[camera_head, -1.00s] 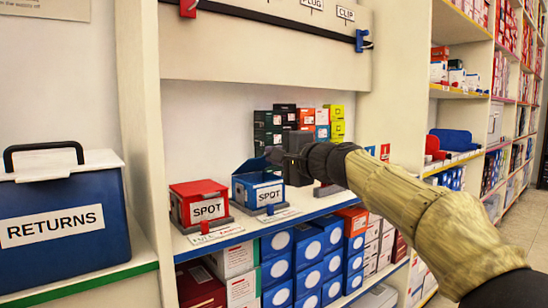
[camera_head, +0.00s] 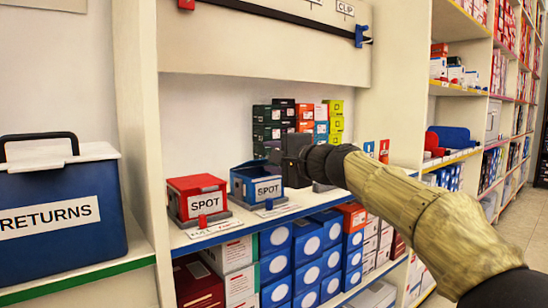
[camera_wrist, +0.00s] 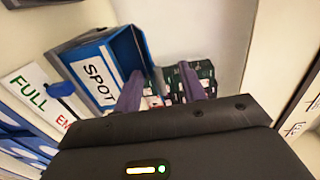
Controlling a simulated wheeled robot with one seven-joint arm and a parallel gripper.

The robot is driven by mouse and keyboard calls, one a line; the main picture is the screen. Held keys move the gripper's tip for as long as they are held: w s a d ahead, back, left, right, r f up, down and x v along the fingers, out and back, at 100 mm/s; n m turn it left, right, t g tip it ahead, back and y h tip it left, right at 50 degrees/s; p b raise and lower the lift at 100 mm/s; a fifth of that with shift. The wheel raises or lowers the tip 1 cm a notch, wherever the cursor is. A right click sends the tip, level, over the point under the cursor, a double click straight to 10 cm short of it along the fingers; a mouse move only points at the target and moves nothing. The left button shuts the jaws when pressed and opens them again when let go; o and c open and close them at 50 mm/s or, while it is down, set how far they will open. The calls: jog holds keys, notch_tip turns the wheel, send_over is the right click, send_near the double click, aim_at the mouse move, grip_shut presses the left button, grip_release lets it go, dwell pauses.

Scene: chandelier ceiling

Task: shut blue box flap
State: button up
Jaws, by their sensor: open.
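The blue box (camera_head: 237,188) with a SPOT label stands on the shelf, right of a red SPOT box (camera_head: 196,185). Its top looks open. In the wrist view the blue box (camera_wrist: 91,54) is at upper left, and its raised blue flap (camera_wrist: 128,52) stands along the side nearest my fingers. My gripper (camera_head: 274,155) is at the box's upper right in the head view. In the wrist view my gripper (camera_wrist: 161,86) has its two fingers apart and nothing between them. The left finger is close to the flap; I cannot tell whether they touch.
Stacked small cartons (camera_head: 318,118) stand behind my gripper. Blue cartons (camera_head: 308,245) fill the shelf below. A RETURNS bin (camera_head: 60,225) is at left. A FULL label (camera_wrist: 30,97) and a small blue slider (camera_wrist: 62,89) are at the box's front.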

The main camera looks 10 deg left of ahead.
jog(key=shift+s, duration=0.1)
jog(key=f+v, duration=0.1)
jog(key=v, duration=1.6)
jog(key=shift+d+r, duration=0.25)
jog(key=shift+r, duration=0.25)
